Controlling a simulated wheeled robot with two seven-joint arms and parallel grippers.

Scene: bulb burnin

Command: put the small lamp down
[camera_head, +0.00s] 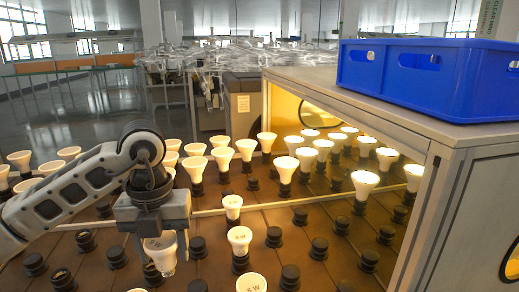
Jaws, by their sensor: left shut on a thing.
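My left gripper (158,238) comes in from the left, pointing down, and is shut on a small white lamp (161,256). The lamp is upright, with its wide face up between the fingers and its narrow base down. The lamp looks unlit, and I cannot tell whether its base touches anything. Empty dark sockets stand around it on the brown board, one to the left (117,257) and one to the right (197,248). My right gripper is not in view.
Small lamps (239,240) marked with print stand in sockets right of my gripper. Several larger lit lamps (285,170) stand behind, some inside the open cabinet (450,160). A blue crate (480,75) sits on the cabinet. Several empty sockets (318,248) fill the front right.

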